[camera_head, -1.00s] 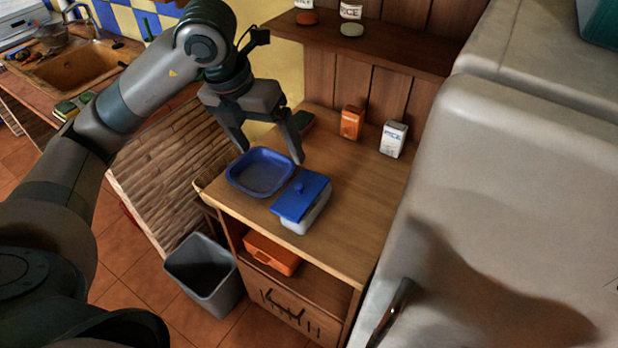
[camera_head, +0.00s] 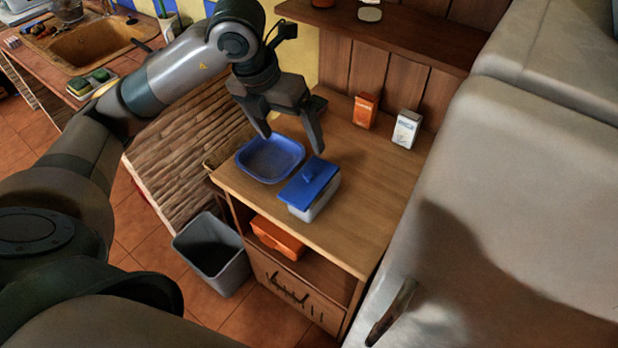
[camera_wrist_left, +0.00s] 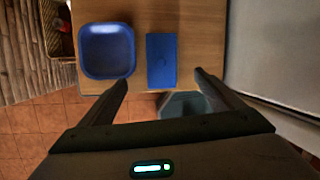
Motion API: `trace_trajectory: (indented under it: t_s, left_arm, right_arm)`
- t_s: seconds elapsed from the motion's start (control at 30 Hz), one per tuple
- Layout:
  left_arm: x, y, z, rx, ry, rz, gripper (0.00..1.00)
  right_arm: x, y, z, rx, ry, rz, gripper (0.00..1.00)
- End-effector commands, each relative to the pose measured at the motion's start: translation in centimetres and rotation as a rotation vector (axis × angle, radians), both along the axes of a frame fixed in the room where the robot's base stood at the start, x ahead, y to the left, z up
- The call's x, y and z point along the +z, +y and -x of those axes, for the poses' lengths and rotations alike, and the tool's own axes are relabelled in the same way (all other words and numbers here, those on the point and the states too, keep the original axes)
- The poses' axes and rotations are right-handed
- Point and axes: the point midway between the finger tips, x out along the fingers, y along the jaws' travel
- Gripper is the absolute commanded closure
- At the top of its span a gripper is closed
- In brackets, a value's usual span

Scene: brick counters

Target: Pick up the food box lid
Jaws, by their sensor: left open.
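The food box (camera_head: 318,207) is a pale box on the wooden cabinet top, with a blue lid (camera_head: 306,186) resting on it. In the left wrist view the lid (camera_wrist_left: 161,60) shows as a blue rectangle, ahead of and between the fingers. My left gripper (camera_head: 291,143) is open and empty, above the cabinet top and a little behind the box. Its fingers also show in the left wrist view (camera_wrist_left: 161,82), apart from the lid. My right gripper is not in view.
A blue tray (camera_head: 243,162) sits just left of the box. An orange carton (camera_head: 364,110) and a white carton (camera_head: 406,128) stand at the back. An orange box (camera_head: 277,238) lies on the shelf below. A grey bin (camera_head: 212,255) stands left, a white fridge (camera_head: 540,150) right.

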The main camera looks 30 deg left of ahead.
Motion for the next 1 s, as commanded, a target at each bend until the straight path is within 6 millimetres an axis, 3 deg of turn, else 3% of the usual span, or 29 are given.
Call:
trace_trajectory:
  t_s: [0.5, 0.67, 1.0]
  left_arm:
    - [-7.9, -1.2, -1.9, 0.0, 0.004, 0.001, 0.13]
    - [-8.8, -1.3, -2.2, 0.001, 0.001, 0.001, 0.13]
    - [-8.9, -1.3, -2.2, 0.0, 0.0, 0.0, 0.13]
  right_arm:
    - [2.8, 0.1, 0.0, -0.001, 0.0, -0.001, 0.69]
    - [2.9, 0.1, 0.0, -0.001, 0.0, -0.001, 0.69]
    - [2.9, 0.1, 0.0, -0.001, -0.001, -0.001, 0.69]
